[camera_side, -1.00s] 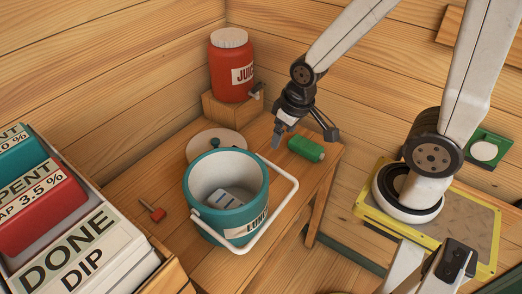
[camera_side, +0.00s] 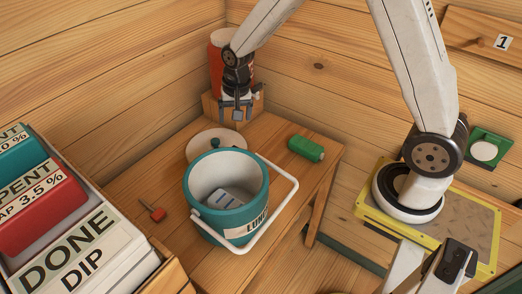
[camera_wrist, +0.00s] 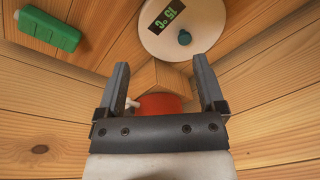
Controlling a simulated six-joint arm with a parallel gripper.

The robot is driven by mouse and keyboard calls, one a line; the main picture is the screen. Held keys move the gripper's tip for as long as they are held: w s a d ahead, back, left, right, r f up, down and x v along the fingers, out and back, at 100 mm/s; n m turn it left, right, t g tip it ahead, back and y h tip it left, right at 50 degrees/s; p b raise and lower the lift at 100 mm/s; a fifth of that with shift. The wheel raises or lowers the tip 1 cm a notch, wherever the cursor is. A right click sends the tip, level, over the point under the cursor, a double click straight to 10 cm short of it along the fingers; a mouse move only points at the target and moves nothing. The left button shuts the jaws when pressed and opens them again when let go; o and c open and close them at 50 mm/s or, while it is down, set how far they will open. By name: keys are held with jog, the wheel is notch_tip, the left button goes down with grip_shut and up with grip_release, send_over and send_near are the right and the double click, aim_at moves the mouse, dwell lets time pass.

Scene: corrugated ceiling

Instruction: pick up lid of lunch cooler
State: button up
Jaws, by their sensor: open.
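The lunch cooler (camera_side: 226,205) is a teal tub with a white handle, standing open on the wooden table. Its lid (camera_side: 203,147) lies on the table just behind it, partly hidden by the tub. The lid is a pale disc with a teal knob; in the wrist view the lid (camera_wrist: 181,22) is at the top, with its knob (camera_wrist: 184,38) and a dark label with green characters. My gripper (camera_side: 238,116) is open and empty, above and behind the lid, in front of the juice jug. In the wrist view my gripper (camera_wrist: 160,82) has its fingers apart, with the lid beyond them.
A red juice jug (camera_side: 216,62) stands on a wooden block (camera_side: 214,108) at the back, close to my gripper. A green bottle (camera_side: 306,149) lies right of the lid. A small red item (camera_side: 157,213) lies left of the cooler. A white block with pale marks sits inside the cooler.

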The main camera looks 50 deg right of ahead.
jog(key=w+d+f+m, duration=0.1)
jog(key=w+f+m, duration=0.4)
jog(key=w, duration=0.2)
jog(key=m+g, duration=0.1)
jog(key=m, duration=0.3)
send_over(215, 140)
notch_tip(215, 140, down, 5)
jog(key=shift+s+a+f, duration=0.1)
jog(key=shift+s+f, duration=0.05)
jog(key=shift+f, duration=0.05)
jog(key=shift+w+f+m, duration=0.3)
jog(key=shift+f+m, duration=0.1)
jog(key=shift+s+f, duration=0.15)
jog(key=shift+f, duration=3.75)
jog(key=shift+c, duration=0.2)
grip_shut()
